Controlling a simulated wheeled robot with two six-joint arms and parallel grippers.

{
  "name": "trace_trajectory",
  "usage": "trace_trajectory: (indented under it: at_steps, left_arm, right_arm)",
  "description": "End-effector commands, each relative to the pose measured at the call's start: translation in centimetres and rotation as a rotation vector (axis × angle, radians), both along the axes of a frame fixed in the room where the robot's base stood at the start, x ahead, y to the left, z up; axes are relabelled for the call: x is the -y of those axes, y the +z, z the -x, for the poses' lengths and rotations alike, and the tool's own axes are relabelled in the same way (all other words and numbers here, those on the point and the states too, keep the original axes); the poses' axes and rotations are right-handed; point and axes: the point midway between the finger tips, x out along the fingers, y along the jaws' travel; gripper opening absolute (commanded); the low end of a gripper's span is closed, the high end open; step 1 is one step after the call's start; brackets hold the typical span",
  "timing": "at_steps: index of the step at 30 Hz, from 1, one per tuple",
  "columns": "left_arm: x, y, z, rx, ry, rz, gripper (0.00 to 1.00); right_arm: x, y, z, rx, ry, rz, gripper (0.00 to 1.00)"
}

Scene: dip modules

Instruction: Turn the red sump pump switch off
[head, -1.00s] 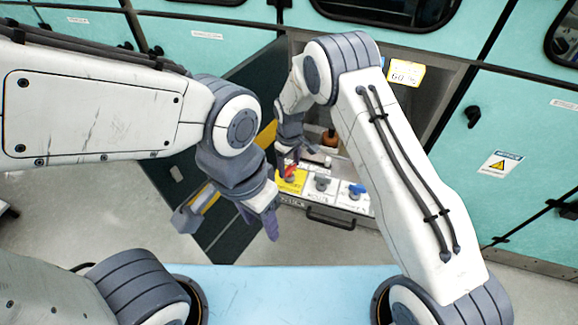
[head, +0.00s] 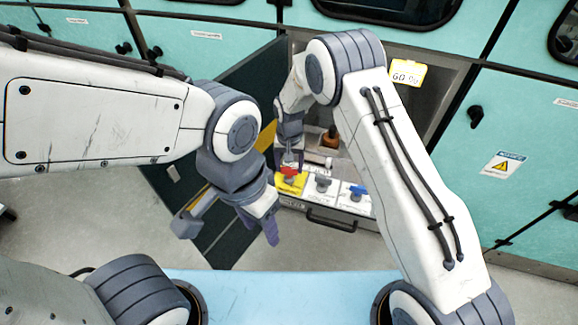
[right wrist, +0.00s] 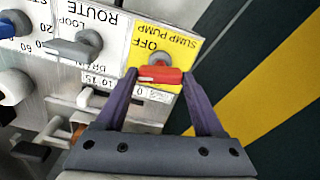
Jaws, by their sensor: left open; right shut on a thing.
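The red sump pump switch (head: 289,172) is a red handle on a yellow plate, at the left of a row of switches in the open cabinet. In the right wrist view the red handle (right wrist: 161,76) lies crosswise, its lighter mark towards the left end, below the upside-down word OFF. My right gripper (head: 288,158) is shut on this handle, one purple finger at each end (right wrist: 159,82). My left gripper (head: 268,222) is open and empty, lower and left of the panel, in front of the open door.
A grey switch (head: 322,183) and a blue switch (head: 357,191) sit right of the red one on white plates. A dark open door (head: 228,232) stands at the left. An orange-brown object (head: 330,137) is behind the switches. A light blue surface (head: 290,292) is in front.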

Motion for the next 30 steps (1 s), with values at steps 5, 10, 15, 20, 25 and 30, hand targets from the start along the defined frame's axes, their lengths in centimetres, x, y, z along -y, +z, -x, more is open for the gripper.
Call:
trace_trajectory:
  at_steps: [5,10,15,20,25,30]
  left_arm:
    - [0.00,-0.15,0.00,0.000,0.000,0.000,0.50]
    - [0.00,-0.22,0.00,0.000,0.000,0.000,0.50]
    - [0.00,-0.24,0.00,0.000,0.000,0.000,0.50]
    - [0.00,-0.25,0.00,0.000,0.000,0.000,0.50]
    - [-0.01,-0.25,0.00,0.000,0.000,0.000,0.50]
    - [0.00,-0.25,0.00,0.000,0.000,0.000,0.50]
  right_arm:
    - [0.00,0.09,-0.02,0.000,-0.109,0.000,0.14]
    - [0.00,0.10,-0.02,0.000,-0.178,0.000,0.14]
    - [0.00,0.11,-0.01,0.000,-0.214,0.000,0.14]
    - [0.00,0.11,-0.02,0.000,-0.225,0.000,0.14]
    - [-0.01,0.11,-0.02,0.000,-0.227,-0.001,0.14]
    - [-0.01,0.11,-0.03,0.000,-0.228,-0.001,0.78]
